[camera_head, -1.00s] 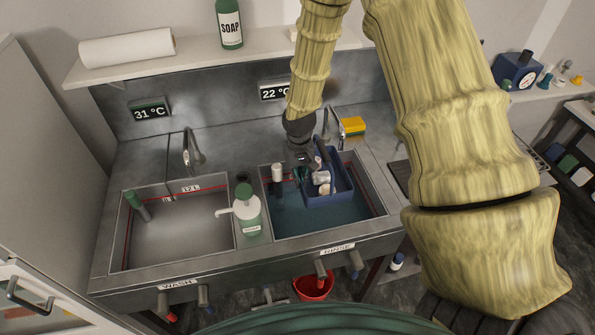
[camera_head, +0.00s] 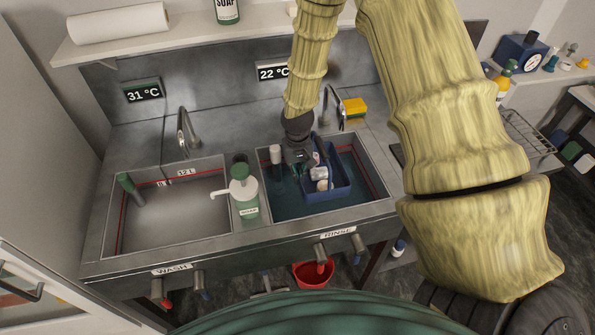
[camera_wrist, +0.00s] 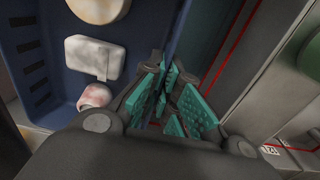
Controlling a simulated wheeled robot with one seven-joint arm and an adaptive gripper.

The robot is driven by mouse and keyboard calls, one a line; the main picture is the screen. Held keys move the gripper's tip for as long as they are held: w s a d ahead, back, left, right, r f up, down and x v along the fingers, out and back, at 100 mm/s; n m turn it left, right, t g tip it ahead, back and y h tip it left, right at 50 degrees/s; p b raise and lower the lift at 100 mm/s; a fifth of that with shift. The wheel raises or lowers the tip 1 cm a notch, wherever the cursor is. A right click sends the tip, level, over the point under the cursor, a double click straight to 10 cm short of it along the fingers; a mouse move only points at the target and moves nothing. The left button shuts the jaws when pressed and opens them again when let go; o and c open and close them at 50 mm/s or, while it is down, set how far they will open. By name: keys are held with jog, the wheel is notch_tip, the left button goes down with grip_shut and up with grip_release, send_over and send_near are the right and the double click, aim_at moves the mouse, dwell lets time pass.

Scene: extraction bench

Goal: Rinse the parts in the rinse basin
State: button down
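The rinse basin (camera_head: 290,207), labelled RINSE, holds dark teal water. A blue basket (camera_head: 342,188) is in or just over this water, toward the basin's right half; how deep it sits I cannot tell. Pale parts (camera_head: 319,174) lie in it. In the wrist view they are a cream piece (camera_wrist: 98,8), a white block (camera_wrist: 95,58) and a white piece with a reddish stain (camera_wrist: 95,96). My gripper (camera_head: 303,166) is at the basket's left side. In the wrist view my gripper's green pads (camera_wrist: 167,104) are closed around a thin blue edge of the basket.
A white-topped upright tube (camera_head: 276,153) stands in the rinse basin, left of the basket. A pump dispenser (camera_head: 245,190) stands between the basins. The wash basin (camera_head: 180,215) looks empty except for a green upright tube (camera_head: 128,187). A tap (camera_head: 328,100) and yellow sponge (camera_head: 354,106) are behind.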

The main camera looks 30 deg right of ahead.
jog(key=shift+f+b, duration=4.55)
jog(key=shift+f, duration=2.45)
jog(key=shift+r+p, duration=0.45)
jog(key=shift+p, duration=0.15)
jog(key=shift+r+p, duration=0.5)
jog(key=shift+r, duration=0.15)
jog(key=shift+r+p, duration=6.55)
jog(key=shift+r, duration=3.5)
